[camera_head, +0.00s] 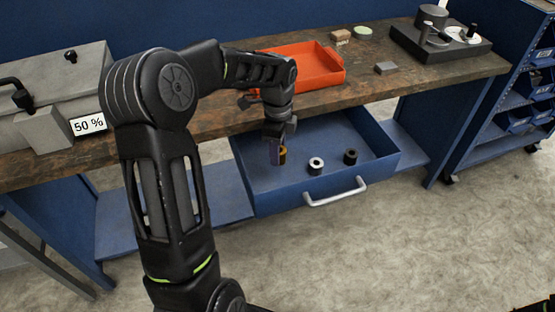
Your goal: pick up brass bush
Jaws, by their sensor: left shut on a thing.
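The brass bush (283,154) is a small golden ring in the open blue drawer (365,196), at the left of a row of bushes. My left gripper (279,152) reaches down over the workbench edge into the drawer and is shut on the brass bush, covering much of it. I cannot tell whether the bush still touches the drawer floor. A silvery bush (316,165) and a dark bush (350,157) stand on the drawer floor to its right. My right gripper is not in view.
The wooden workbench (220,114) is above the drawer. An orange tray (318,84) sits on it behind my forearm. A grey block (385,68) and a dark fixture (440,46) are further right. A grey machine with a "50 %" sign (88,124) is at left.

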